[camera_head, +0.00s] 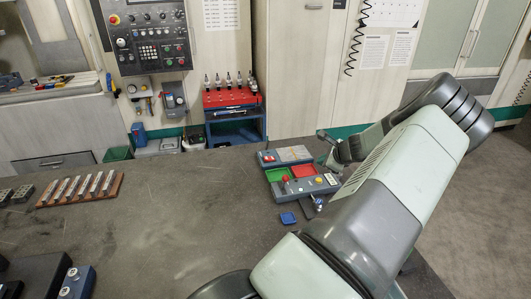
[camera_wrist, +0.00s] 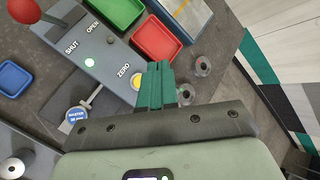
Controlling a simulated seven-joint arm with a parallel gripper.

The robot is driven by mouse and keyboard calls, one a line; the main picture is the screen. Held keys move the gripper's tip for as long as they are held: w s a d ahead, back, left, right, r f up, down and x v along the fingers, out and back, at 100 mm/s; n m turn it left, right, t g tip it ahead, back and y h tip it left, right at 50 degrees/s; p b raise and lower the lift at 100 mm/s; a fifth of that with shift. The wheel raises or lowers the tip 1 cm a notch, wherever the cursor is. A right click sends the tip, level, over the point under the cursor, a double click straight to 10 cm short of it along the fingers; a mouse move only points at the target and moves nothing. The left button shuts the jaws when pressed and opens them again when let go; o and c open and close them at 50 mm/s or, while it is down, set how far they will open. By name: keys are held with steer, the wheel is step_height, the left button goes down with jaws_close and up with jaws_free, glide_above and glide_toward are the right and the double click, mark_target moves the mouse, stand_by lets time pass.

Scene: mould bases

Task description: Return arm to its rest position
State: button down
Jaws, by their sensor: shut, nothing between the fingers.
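My gripper (camera_wrist: 158,85) shows in the wrist view with its two teal fingers together and nothing between them. It is over the bench beside a grey panel (camera_wrist: 85,50) marked OPEN, SHUT and ZERO, close to a red tray (camera_wrist: 157,40). I cannot tell its exact height. In the head view my arm reaches up from the lower right and folds back toward the panel (camera_head: 313,187). My gripper (camera_head: 328,151) is small and dark there, near the bench's right edge, and its fingertips are hard to make out.
A green tray (camera_wrist: 118,10) and a blue tray (camera_wrist: 14,78) lie near the panel; a red knob (camera_wrist: 22,11) stands up from it. Small metal cylinders (camera_wrist: 202,66) are close to my fingers. The bench middle (camera_head: 190,215) is clear. A wooden rack (camera_head: 80,190) is at left.

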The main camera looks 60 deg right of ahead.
steer(key=w+a+r+n+g+y, duration=0.2)
steer(key=w+a+r+n, duration=0.6)
steer(key=w+a+n, duration=0.35)
steer(key=w+a+r+n+g, duration=0.1)
steer(key=w+a+r+n, duration=0.1)
steer(key=a+r+n, duration=0.4)
steer(key=w+a+r+n+g, duration=0.2)
steer(key=w+a+r+n, duration=0.15)
steer(key=a+r, duration=0.4)
steer(key=s+a+r+n, duration=0.3)
steer(key=a+r+n, duration=0.15)
steer(key=a, duration=0.25)
steer(key=s+a+r+n, duration=0.2)
steer(key=a+r+n, duration=0.1)
steer(key=a+n, duration=0.25)
steer(key=s+a+f+n+y, duration=0.1)
steer(key=s+a+f+n, duration=0.3)
steer(key=s+a+n, duration=0.45)
steer(key=w+a+r+m+t+y, duration=0.1)
steer(key=a+r, duration=0.3)
steer(key=a, duration=0.5)
steer(key=w+a+r+m+t+y, duration=0.1)
steer(key=a+r+m, duration=0.3)
steer(key=a, duration=0.5)
steer(key=shift+w+a+r+t, duration=0.15)
steer(key=shift+w+t, duration=0.25)
steer(key=shift+w, duration=0.4)
